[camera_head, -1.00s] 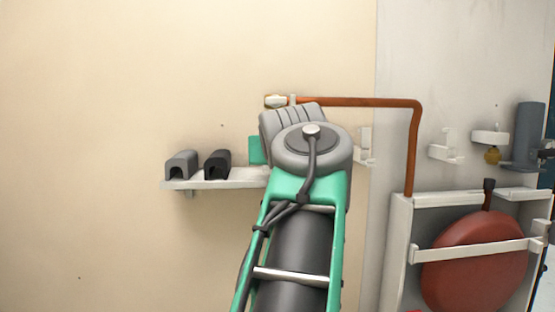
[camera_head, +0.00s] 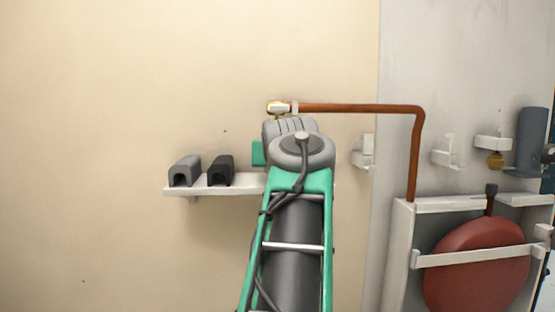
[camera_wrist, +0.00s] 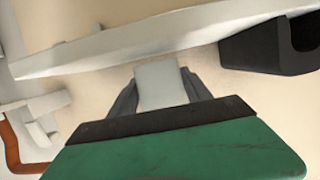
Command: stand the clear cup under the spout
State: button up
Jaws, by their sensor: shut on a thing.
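My gripper (camera_wrist: 161,82) is shut on a pale, whitish piece, the clear cup (camera_wrist: 160,86), between its two dark fingers in the wrist view. The cup's far end is close to the edge of the white shelf (camera_wrist: 120,42); I cannot tell whether they touch. In the head view my arm hides the cup and the fingers. The spout end (camera_head: 278,107), a pale fitting on the copper pipe (camera_head: 360,108), is above and just behind my wrist. The shelf (camera_head: 240,186) runs behind my wrist, below the spout.
A grey block (camera_head: 185,170) and a black block (camera_head: 220,170) stand on the shelf's left part. White brackets (camera_head: 363,152) are on the wall at the right. A red round tank (camera_head: 475,265) sits in a white frame at the lower right. The left wall is bare.

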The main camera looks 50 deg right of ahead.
jog(key=shift+s+a+f+b, duration=0.15)
jog(key=shift+f+b, duration=0.45)
jog(key=shift+b, duration=0.1)
jog(key=o, duration=1.6)
